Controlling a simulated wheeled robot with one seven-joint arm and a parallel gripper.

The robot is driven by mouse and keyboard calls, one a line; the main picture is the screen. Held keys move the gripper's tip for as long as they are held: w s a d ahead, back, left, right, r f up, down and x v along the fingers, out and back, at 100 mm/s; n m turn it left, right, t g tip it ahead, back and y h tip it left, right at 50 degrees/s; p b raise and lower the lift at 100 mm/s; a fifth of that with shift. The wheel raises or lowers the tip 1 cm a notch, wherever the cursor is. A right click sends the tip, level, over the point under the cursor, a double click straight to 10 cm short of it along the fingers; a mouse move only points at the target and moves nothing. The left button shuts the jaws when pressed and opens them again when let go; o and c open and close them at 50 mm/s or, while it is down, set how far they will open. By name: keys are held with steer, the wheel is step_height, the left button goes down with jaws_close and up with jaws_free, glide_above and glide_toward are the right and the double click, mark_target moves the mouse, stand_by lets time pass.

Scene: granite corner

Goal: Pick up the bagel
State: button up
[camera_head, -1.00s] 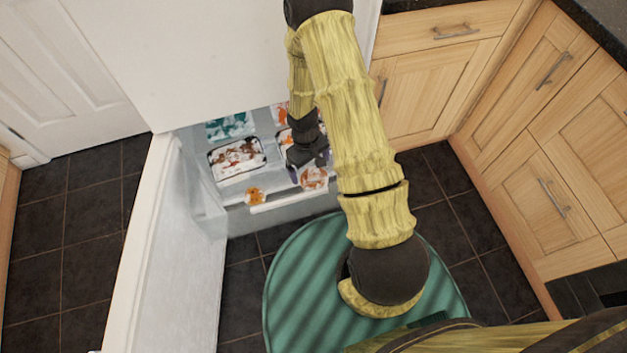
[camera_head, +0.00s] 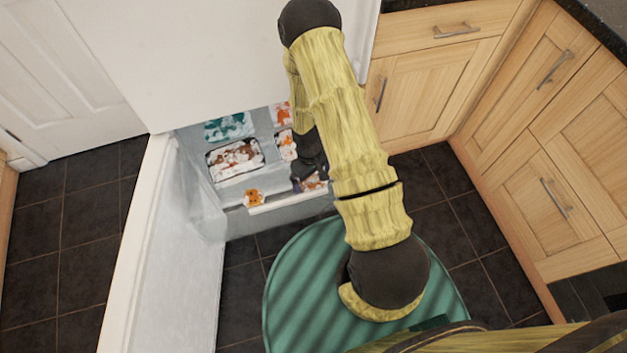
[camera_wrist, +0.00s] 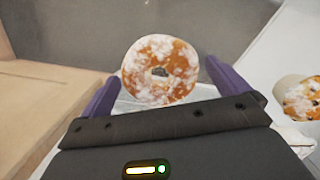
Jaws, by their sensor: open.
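The bagel (camera_wrist: 136,80) is round and orange-brown with white frosting, with a hole in its middle. In the wrist view it shows between the two purple fingers of my gripper (camera_wrist: 163,72), which are open on either side of it. A gap shows beside the right finger; I cannot tell whether the left one touches. In the head view the bagel (camera_head: 314,181) is at the front of the open fridge compartment, partly hidden by my gripper (camera_head: 309,174).
A small topped pastry (camera_head: 254,197) sits left of the bagel and also shows in the wrist view (camera_wrist: 304,98). Food trays (camera_head: 236,158) lie further in. The open fridge door (camera_head: 172,240) stands at the left, wooden cabinets (camera_head: 430,95) at the right.

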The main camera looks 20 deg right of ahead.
stand_by(0.3)
steer(key=c, duration=0.5)
steer(key=shift+r, duration=0.1)
step_height(320, 180, up, 10)
steer(key=p, duration=0.2)
steer(key=shift+p, duration=0.3)
stand_by(0.3)
